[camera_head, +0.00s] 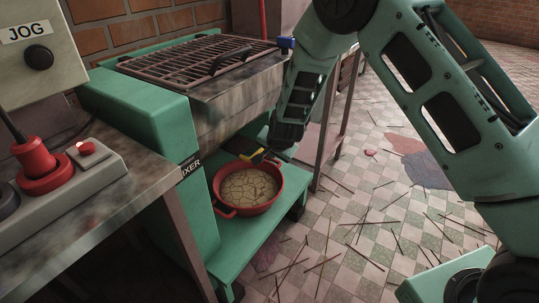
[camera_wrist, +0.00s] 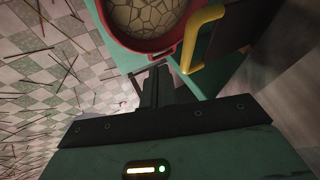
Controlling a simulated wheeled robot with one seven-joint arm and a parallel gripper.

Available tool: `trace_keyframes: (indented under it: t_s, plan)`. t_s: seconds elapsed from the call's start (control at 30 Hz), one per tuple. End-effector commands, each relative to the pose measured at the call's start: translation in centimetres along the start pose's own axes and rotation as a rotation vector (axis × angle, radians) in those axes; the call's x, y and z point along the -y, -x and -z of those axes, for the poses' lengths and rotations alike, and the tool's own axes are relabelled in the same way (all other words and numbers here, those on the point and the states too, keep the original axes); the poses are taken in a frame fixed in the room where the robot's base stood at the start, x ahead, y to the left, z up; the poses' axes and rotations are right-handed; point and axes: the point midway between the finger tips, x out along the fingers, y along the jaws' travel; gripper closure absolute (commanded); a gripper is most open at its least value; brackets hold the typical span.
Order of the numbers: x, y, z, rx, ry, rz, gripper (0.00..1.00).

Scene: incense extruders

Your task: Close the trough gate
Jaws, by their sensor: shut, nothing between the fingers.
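The green mixer has a metal trough (camera_head: 235,95) under a barred grate. Below the trough a dark plate (camera_head: 240,146) with a yellow handle (camera_head: 258,155) juts out over a red bowl (camera_head: 275,197); it appears to be the gate. In the wrist view the yellow handle (camera_wrist: 203,38) and dark plate (camera_wrist: 232,35) lie right of the bowl's rim (camera_wrist: 183,50). My gripper (camera_wrist: 158,75) is shut and empty, below and left of the handle in that view, apparently apart from it.
The bowl, filled with a cracked tan mass, stands on the mixer's green lower shelf (camera_head: 240,245). A bench with a red button (camera_head: 36,160) is at left. A metal stand (camera_head: 330,120) is behind my arm. Incense sticks litter the tiled floor (camera_head: 350,230).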

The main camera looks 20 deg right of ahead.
Motion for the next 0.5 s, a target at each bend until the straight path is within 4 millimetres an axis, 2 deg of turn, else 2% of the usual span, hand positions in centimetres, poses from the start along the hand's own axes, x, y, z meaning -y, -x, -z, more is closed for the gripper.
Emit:
trace_keyframes:
  t_s: [0.5]
  plan:
    - [0.0,7.7,0.2,0.001,0.001,-0.002,1.00]
